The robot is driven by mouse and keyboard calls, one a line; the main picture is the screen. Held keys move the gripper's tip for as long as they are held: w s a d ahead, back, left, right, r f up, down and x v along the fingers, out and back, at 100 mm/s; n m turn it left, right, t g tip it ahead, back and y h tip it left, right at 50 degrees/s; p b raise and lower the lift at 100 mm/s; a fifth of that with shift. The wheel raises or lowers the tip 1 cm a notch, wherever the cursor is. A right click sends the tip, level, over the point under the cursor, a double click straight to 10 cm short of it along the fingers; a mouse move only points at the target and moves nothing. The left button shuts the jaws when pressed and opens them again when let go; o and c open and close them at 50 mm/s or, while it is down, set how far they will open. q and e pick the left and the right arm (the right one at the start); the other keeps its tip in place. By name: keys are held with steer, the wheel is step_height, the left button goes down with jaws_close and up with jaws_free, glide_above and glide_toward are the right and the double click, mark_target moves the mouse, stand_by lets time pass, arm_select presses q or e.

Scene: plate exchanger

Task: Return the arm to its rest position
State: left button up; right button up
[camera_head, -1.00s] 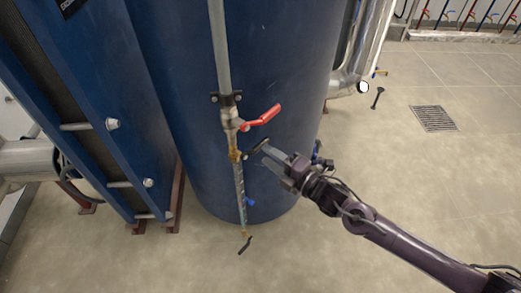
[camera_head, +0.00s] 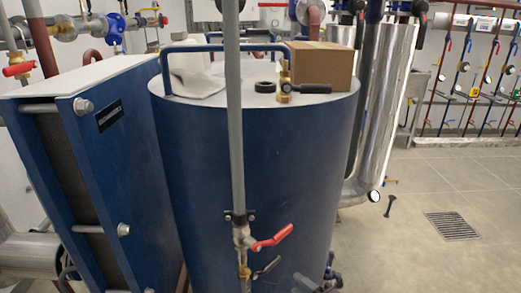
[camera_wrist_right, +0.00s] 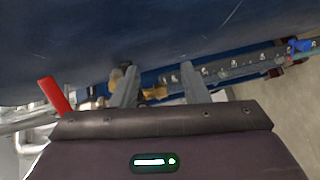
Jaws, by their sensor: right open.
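My right gripper (camera_head: 303,283) shows only in part at the bottom edge of the head view, just right of and below a small dark valve handle (camera_head: 267,268). In the right wrist view its two grey fingers (camera_wrist_right: 160,80) are apart, with nothing held between them. A brass fitting (camera_wrist_right: 155,92) and a pipe show behind the fingers. Most of my right arm is below the head view. My left arm is not in view.
A blue tank (camera_head: 290,180) stands close in front, with a vertical pipe (camera_head: 236,150) and red valve handle (camera_head: 272,238). A carton (camera_head: 320,65) and brass valve (camera_head: 285,85) sit on top. A blue plate exchanger (camera_head: 100,180) is left.

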steer(key=s+d+f+m+h+p, duration=0.1)
steer(key=d+f+m+h+p, duration=0.1)
steer(key=d+f+m+h, duration=0.65)
steer(key=s+d+f+m+g+p, duration=0.2)
steer(key=s+f+m, duration=0.1)
steer(key=s+f, duration=0.4)
steer(key=s+d+f+m+g+p, duration=0.1)
steer(key=s+d+f+m+g, duration=0.15)
steer(key=s+f, duration=0.45)
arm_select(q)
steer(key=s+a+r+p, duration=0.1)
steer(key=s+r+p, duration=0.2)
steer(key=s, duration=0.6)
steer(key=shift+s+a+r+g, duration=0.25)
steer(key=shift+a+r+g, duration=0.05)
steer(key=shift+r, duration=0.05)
arm_select(e)
steer(key=s+a+f+m+g+h, duration=0.1)
steer(key=s+f+m+g, duration=0.2)
steer(key=s, duration=1.1)
steer(key=s+f+m+g, duration=0.4)
steer(key=s+f, duration=0.6)
steer(key=s, duration=0.4)
steer(key=shift+a+g+h, duration=0.35)
steer(key=shift+g, duration=0.1)
